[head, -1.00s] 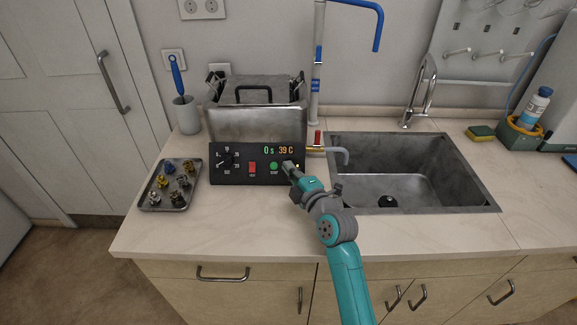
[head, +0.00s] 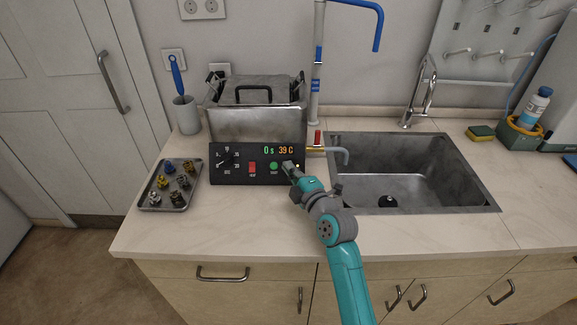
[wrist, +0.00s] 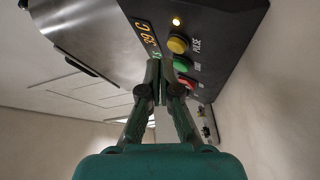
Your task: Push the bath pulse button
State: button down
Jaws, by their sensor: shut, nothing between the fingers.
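The bath (head: 255,120) is a steel tank with a lid and a black control panel (head: 225,178) at its front. My gripper (head: 288,166) is shut and empty at the panel's right part, and hides the pulse button in the head view. In the wrist view its fingertips (wrist: 158,66) appear just left of the green and yellow buttons. I cannot tell whether they touch the panel.
The panel also has a red switch (head: 252,168), a dial (head: 227,160) and a display (head: 278,150) reading 0 s and 39 C. A drain tap (head: 318,148) is close right of the panel, before the sink (head: 410,190). A tray (head: 148,203) of small parts lies left.

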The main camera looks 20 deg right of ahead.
jog(key=shift+w+f, duration=0.1)
dwell(0.4)
jog(key=shift+w+d+f, duration=0.1)
jog(key=shift+w+f, duration=0.05)
jog(key=shift+w, duration=0.05)
jog(key=shift+w+d+f, duration=0.1)
jog(key=shift+w+f, duration=0.05)
jog(key=shift+w, duration=0.05)
dwell(0.7)
jog(key=shift+s+a+r, duration=0.2)
jog(key=shift+s+r, duration=0.25)
jog(key=shift+s, duration=0.1)
jog(key=s+a+r, duration=0.1)
jog(key=s+r, duration=0.2)
jog(key=s, duration=0.1)
jog(key=shift+s+a+r, duration=0.25)
jog(key=shift+r, duration=0.1)
dwell(0.5)
dwell(0.3)
